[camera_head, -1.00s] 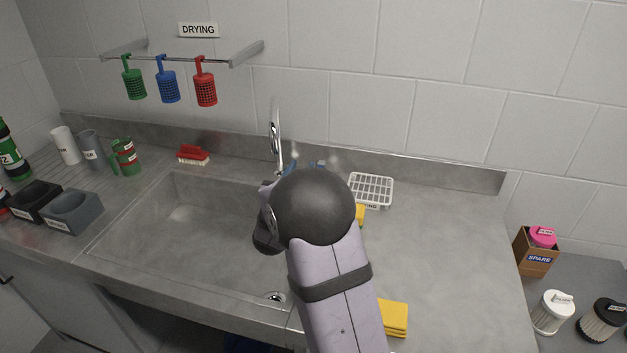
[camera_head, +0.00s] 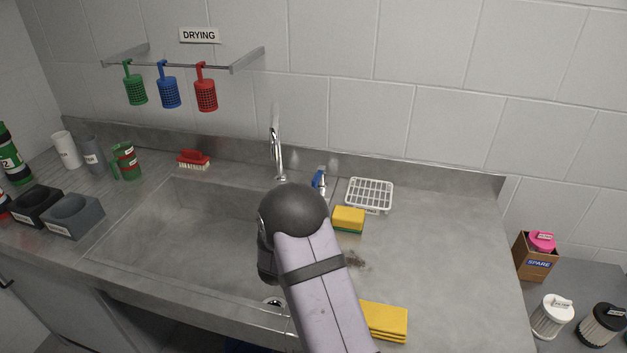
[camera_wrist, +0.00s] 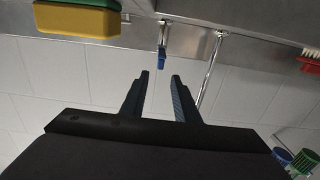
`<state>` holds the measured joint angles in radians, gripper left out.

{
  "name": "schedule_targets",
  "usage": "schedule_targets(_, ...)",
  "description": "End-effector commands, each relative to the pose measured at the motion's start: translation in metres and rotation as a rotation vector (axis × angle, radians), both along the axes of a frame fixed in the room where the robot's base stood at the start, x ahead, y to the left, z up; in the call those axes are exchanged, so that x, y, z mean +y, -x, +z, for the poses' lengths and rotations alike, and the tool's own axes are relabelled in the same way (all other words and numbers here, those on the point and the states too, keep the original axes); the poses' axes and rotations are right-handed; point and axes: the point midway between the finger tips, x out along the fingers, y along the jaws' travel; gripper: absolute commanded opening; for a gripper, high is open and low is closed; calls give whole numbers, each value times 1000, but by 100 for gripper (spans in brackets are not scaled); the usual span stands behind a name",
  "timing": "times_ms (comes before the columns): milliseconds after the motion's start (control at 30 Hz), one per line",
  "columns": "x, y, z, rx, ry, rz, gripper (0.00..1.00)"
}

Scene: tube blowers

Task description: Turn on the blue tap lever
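The blue tap lever (camera_head: 319,179) stands behind the sink, to the right of the chrome faucet spout (camera_head: 277,152). In the wrist view the blue lever (camera_wrist: 162,60) shows beyond my gripper (camera_wrist: 161,76), roughly in line with the gap between the two dark fingers. The fingers are apart with nothing between them, and they appear clear of the lever. The spout (camera_wrist: 209,72) shows to the right of the lever in that view. In the head view my arm hides the gripper.
A yellow-green sponge (camera_head: 348,219) and a white wire rack (camera_head: 370,194) stand close to the lever. A red brush (camera_head: 193,159) lies behind the sink basin (camera_head: 150,235). Folded yellow cloths (camera_head: 384,321) lie at the front.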

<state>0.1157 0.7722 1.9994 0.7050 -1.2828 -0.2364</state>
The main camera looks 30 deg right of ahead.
Motion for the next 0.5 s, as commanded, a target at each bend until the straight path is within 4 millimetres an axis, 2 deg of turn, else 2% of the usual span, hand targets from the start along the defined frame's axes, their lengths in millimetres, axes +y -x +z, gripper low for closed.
schedule_targets(300, -36, -35, 0, 0, 0, -2, 28)
schedule_targets(500, -48, -48, 0, -1, 1, 0, 28)
